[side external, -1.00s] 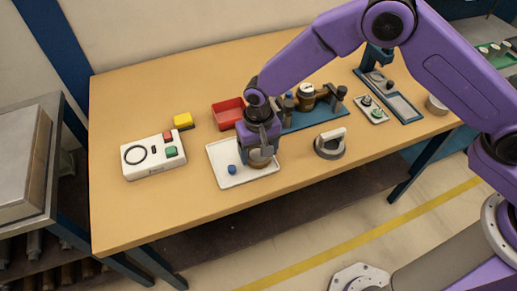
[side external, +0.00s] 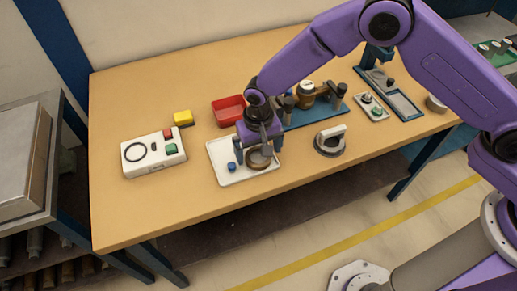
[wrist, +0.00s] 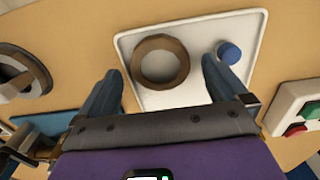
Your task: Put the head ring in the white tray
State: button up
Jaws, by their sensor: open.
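The head ring (side external: 256,166) is a brown ring with a hollow middle. It lies in the white tray (side external: 224,178), toward the tray's right side. In the wrist view the ring (wrist: 136,62) lies inside the tray (wrist: 209,28), apart from both fingers. My gripper (side external: 260,151) is above the ring. In the wrist view my gripper (wrist: 162,70) has its fingers spread wide to either side of the ring, with nothing held between them.
A small blue cap (side external: 232,167) shares the tray and also shows in the wrist view (wrist: 229,53). A red bin (side external: 229,111) stands behind, a white button box (side external: 153,155) at left. A grey ring-shaped part with a light handle (side external: 330,142) stands at right.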

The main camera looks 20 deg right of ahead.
notch_tip(320, 180, up, 13)
dwell(0.4)
jog(key=shift+f, duration=0.1)
jog(key=s+d+r+n, duration=0.6)
jog(key=s+d+r, duration=0.3)
jog(key=s+d, duration=0.4)
jog(key=s+d+n, duration=0.6)
jog(key=s+d, duration=0.8)
jog(key=d, duration=0.3)
jog(key=shift+d+r+n, duration=0.15)
jog(key=shift+d+n, duration=0.1)
jog(key=shift+n, duration=0.05)
